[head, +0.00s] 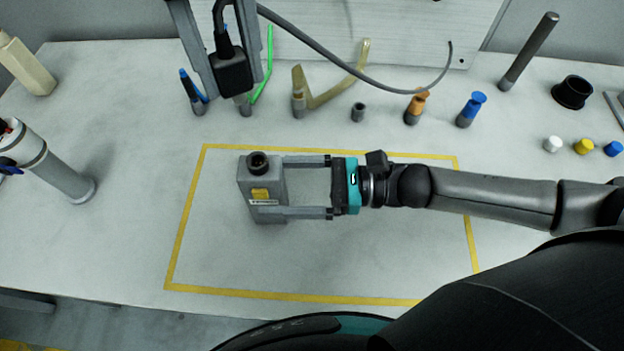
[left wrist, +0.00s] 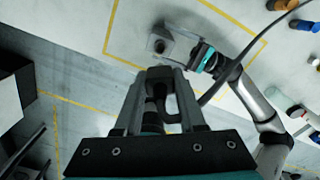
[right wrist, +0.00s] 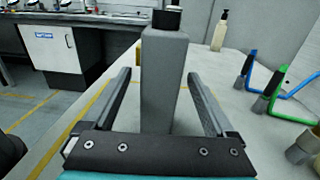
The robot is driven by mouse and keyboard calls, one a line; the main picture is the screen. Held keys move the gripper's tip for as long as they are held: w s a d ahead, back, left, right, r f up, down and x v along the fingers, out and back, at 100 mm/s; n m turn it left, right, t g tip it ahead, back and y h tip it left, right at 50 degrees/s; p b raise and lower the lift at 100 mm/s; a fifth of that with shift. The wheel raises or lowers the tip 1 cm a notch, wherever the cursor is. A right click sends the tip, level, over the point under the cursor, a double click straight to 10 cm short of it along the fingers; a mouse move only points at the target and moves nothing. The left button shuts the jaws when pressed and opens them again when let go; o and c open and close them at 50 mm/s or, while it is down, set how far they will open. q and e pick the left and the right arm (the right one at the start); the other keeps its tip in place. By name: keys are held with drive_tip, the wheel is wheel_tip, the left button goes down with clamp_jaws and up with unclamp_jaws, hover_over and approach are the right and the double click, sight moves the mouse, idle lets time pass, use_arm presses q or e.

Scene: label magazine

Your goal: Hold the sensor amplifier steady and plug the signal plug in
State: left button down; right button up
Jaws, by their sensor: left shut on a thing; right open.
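In the right wrist view the amplifier (right wrist: 165,80) stands between the fingers with a gap on each side. My left gripper (head: 228,88) is shut on the black signal plug (head: 231,72), up and left of the amplifier and apart from it. The plug (left wrist: 158,82) also shows between the fingers in the left wrist view.
A grey cable (head: 350,72) arcs from the plug across the back. Several tools and coloured-handled items stand along the back, including an orange one (head: 416,105) and a blue one (head: 470,108). The table inside the yellow outline (head: 300,296) is otherwise clear.

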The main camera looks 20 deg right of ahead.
drive_tip(key=shift+x, duration=1.25)
drive_tip(key=shift+c, duration=0.3)
clamp_jaws()
